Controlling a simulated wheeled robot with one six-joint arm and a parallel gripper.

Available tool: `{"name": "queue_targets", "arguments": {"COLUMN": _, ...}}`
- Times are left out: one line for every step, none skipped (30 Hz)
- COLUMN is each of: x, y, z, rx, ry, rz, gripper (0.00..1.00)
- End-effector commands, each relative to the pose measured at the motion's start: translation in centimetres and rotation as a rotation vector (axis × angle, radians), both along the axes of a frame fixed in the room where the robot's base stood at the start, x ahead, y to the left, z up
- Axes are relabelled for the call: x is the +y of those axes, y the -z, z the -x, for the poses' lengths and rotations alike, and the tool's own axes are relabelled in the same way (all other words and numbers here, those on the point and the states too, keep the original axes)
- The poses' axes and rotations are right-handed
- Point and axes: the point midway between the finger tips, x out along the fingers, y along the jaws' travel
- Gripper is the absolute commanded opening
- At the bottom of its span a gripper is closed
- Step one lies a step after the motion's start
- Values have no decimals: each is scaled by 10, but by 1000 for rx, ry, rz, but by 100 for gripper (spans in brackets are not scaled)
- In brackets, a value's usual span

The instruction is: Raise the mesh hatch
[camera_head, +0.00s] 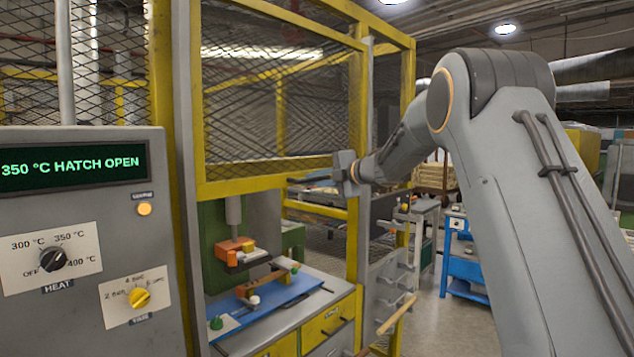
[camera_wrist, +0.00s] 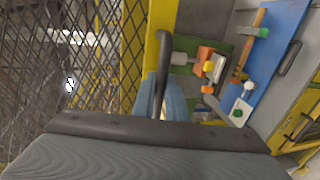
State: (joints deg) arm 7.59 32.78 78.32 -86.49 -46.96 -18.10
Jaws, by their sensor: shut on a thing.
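The mesh hatch (camera_head: 270,118) is a yellow-framed wire panel in the machine's front. Its yellow bottom rail (camera_head: 262,178) stands above an open gap, with the workspace visible below. The mesh also shows at the left of the wrist view (camera_wrist: 85,60). My gripper (camera_head: 338,174) is at the right end of the bottom rail. In the wrist view its fingers (camera_wrist: 173,98) are closed around the black bar handle (camera_wrist: 164,48) beside the yellow rail. The contact itself is partly hidden by the fingers.
A grey control box (camera_head: 80,225) at left has a display reading "350 °C HATCH OPEN" (camera_head: 72,167) and knobs. A blue cart (camera_head: 462,255) stands at right. Bare floor shows between.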

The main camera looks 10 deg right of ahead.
Motion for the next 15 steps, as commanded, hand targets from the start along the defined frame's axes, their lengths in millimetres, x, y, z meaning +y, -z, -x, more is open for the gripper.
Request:
{"name": "queue_targets", "arguments": {"x": 0, "y": 0, "z": 0, "rx": 0, "ry": -2, "rz": 0, "gripper": 0}}
{"name": "queue_targets", "arguments": {"x": 0, "y": 0, "z": 0, "rx": 0, "ry": -2, "rz": 0, "gripper": 0}}
{"name": "queue_targets", "arguments": {"x": 0, "y": 0, "z": 0, "rx": 0, "ry": -2, "rz": 0, "gripper": 0}}
{"name": "queue_targets", "arguments": {"x": 0, "y": 0, "z": 0, "rx": 0, "ry": -2, "rz": 0, "gripper": 16}}
{"name": "queue_targets", "arguments": {"x": 0, "y": 1, "z": 0, "rx": 0, "ry": -2, "rz": 0, "gripper": 21}}
{"name": "queue_targets", "arguments": {"x": 0, "y": 0, "z": 0, "rx": 0, "ry": -2, "rz": 0, "gripper": 27}}
{"name": "queue_targets", "arguments": {"x": 0, "y": 0, "z": 0, "rx": 0, "ry": -1, "rz": 0, "gripper": 31}}
{"name": "queue_targets", "arguments": {"x": 0, "y": 0, "z": 0, "rx": 0, "ry": -1, "rz": 0, "gripper": 31}}
{"name": "queue_targets", "arguments": {"x": 0, "y": 1, "z": 0, "rx": 0, "ry": -1, "rz": 0, "gripper": 31}}
{"name": "queue_targets", "arguments": {"x": 0, "y": 1, "z": 0, "rx": 0, "ry": -1, "rz": 0, "gripper": 31}}
{"name": "queue_targets", "arguments": {"x": 0, "y": 1, "z": 0, "rx": 0, "ry": -1, "rz": 0, "gripper": 31}}
{"name": "queue_targets", "arguments": {"x": 0, "y": 1, "z": 0, "rx": 0, "ry": 0, "rz": 0, "gripper": 31}}
{"name": "queue_targets", "arguments": {"x": 0, "y": 1, "z": 0, "rx": 0, "ry": 0, "rz": 0, "gripper": 31}}
{"name": "queue_targets", "arguments": {"x": 0, "y": 1, "z": 0, "rx": 0, "ry": 0, "rz": 0, "gripper": 31}}
{"name": "queue_targets", "arguments": {"x": -1, "y": 0, "z": 0, "rx": 0, "ry": 0, "rz": 0, "gripper": 31}}
